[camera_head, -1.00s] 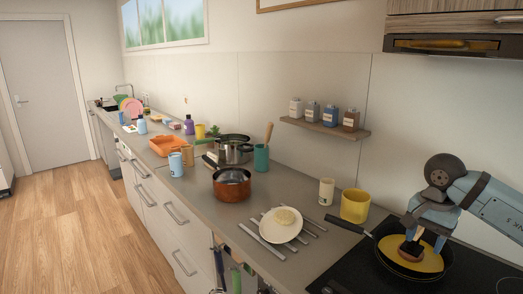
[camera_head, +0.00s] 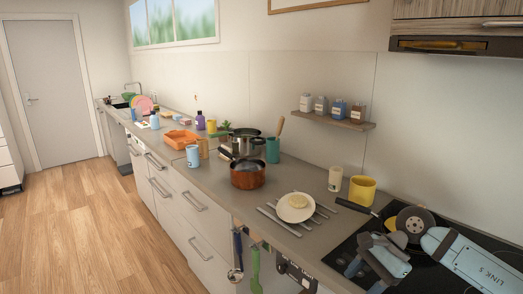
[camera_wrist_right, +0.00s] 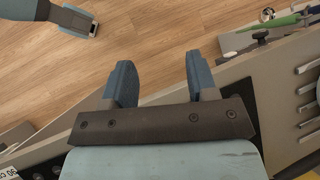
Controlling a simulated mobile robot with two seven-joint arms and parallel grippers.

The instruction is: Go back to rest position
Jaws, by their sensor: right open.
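My right gripper (camera_head: 366,266) is low at the right of the head view, over the front part of the black hob (camera_head: 345,262). In the right wrist view (camera_wrist_right: 160,82) its two blue fingers are apart with nothing between them, and wooden floor and the counter edge show beyond. My right arm comes in from the right and covers most of the frying pan, whose black handle (camera_head: 355,207) shows. A blue-grey part of my own body, possibly my left arm's end, shows at the top left of the wrist view (camera_wrist_right: 78,21); its fingers cannot be made out.
A white plate (camera_head: 296,213) with a pale round item lies on metal bars left of the hob. A yellow pot (camera_head: 362,189), cream mug (camera_head: 335,179) and copper pot (camera_head: 247,177) stand on the counter. Utensils (camera_head: 255,270) hang at the counter front. The floor (camera_head: 120,220) is clear.

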